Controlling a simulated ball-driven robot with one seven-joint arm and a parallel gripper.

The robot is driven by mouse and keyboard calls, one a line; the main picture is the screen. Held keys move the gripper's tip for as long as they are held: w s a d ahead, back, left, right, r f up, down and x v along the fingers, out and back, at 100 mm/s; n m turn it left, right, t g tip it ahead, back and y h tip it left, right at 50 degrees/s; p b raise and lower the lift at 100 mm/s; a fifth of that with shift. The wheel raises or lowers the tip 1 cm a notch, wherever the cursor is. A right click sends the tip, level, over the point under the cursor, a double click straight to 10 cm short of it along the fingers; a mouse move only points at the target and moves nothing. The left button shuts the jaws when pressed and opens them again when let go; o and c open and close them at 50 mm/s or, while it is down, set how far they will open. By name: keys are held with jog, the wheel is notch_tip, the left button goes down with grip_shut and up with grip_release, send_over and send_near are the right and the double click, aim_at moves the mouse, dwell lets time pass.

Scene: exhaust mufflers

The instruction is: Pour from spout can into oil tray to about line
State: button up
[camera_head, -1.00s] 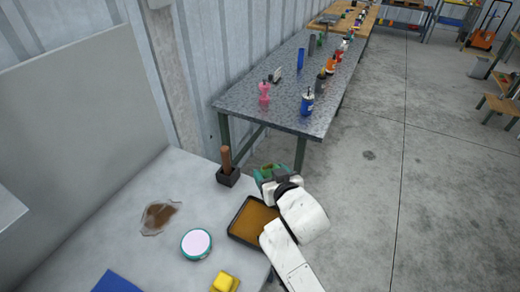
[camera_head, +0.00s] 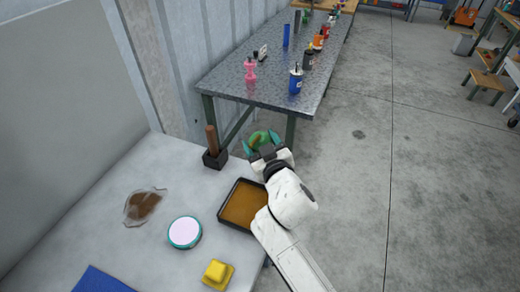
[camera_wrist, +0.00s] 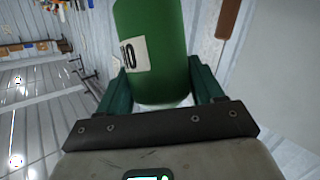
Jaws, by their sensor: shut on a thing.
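The spout can (camera_wrist: 162,50) is green with a pale label, held between the two fingers of my gripper (camera_wrist: 158,85) in the wrist view. In the head view my gripper (camera_head: 264,145) is shut on the green can (camera_head: 258,139), beyond the oil tray's far right corner. The can's spout cannot be made out. The oil tray (camera_head: 224,203) is black and square, on the near table, with brown liquid across its floor. My arm hides its right side. I cannot make out a line in it, and no stream of liquid shows.
A black block with a brown handle (camera_head: 212,148) stands behind the tray. A round white-lidded tin (camera_head: 185,232), a yellow block (camera_head: 217,273), a blue sheet (camera_head: 100,281) and a bag with brown contents (camera_head: 143,206) lie on the near table. A metal bench (camera_head: 262,88) with bottles stands beyond.

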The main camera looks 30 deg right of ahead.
jog(key=shift+w+d+f+n+t+b, duration=0.15)
jog(key=shift+d+f+n+t+b, duration=0.25)
jog(key=shift+b, duration=1.1)
jog(key=b, duration=0.3)
jog(key=shift+f+t, duration=0.3)
jog(key=shift+t, duration=0.1)
jog(key=shift+w+f+n+t+h+b, duration=0.1)
jog(key=shift+f+n+t+h+b, duration=0.25)
jog(key=shift+b, duration=0.75)
jog(key=shift+f+n+b, duration=0.15)
jog(key=shift+n+b, duration=0.1)
jog(key=shift+b, duration=0.9)
jog(key=shift+w+d+f+t+b, duration=0.15)
jog(key=shift+f+t+b, duration=0.15)
jog(key=shift+b, duration=0.75)
jog(key=shift+n+b, duration=0.3)
jog(key=shift+b, duration=0.05)
jog(key=shift+d+n+t+b, duration=0.15)
jog(key=shift+n+t+b, duration=0.25)
jog(key=shift+b, duration=0.7)
jog(key=shift+r+t+b, duration=0.2)
jog(key=shift+t+b, duration=0.05)
jog(key=shift+b, duration=0.3)
jog(key=shift+r, duration=0.25)
